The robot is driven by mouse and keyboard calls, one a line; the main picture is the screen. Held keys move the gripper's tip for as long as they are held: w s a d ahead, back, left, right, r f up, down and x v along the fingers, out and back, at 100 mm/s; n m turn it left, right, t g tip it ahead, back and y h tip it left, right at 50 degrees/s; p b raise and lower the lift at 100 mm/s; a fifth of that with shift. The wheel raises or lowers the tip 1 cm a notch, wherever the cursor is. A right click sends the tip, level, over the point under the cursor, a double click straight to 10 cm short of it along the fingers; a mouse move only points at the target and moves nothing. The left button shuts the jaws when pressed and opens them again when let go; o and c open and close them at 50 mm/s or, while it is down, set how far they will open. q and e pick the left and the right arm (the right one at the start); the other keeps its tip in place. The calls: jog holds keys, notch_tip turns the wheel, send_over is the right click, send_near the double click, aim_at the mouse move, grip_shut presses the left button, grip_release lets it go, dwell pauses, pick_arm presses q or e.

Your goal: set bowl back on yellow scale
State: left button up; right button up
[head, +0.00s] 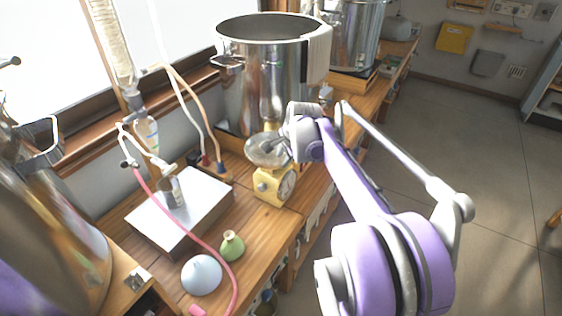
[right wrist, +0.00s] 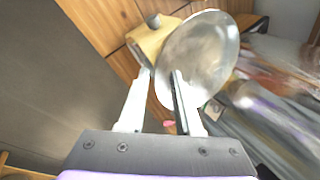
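The yellow scale (head: 272,188) stands on the wooden bench, its round dial facing right and front. The shiny metal bowl (head: 262,153) is over the top of the scale, slightly tilted; I cannot tell whether it rests fully on it. My right gripper (head: 285,146) is at the bowl's right side. In the right wrist view the fingers (right wrist: 162,75) are apart, with the near rim of the bowl (right wrist: 208,55) between them. One finger overlaps the bowl's inside, the other is outside beside the yellow scale (right wrist: 152,40). My left gripper is not in view.
A large steel pot (head: 262,85) stands behind the scale. A metal box (head: 180,212) with glass parts, a green flask (head: 232,246), a pale blue dome (head: 202,275) and a pink hose (head: 185,235) are on the left. Open floor (head: 450,150) lies to the right.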

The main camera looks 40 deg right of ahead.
jog(key=v, duration=0.9)
jog(key=s+a+f+n, duration=0.3)
jog(key=a+n, duration=0.2)
jog(key=a, duration=0.4)
jog(key=s+a+f+n, duration=0.3)
jog(key=a+f+n, duration=0.15)
jog(key=a, duration=0.35)
jog(key=s+a+f+n+y, duration=0.1)
jog(key=s+a+f+n, duration=0.8)
jog(key=s+a+n, duration=0.2)
jog(key=shift+t, duration=0.3)
jog(key=shift+n, duration=0.25)
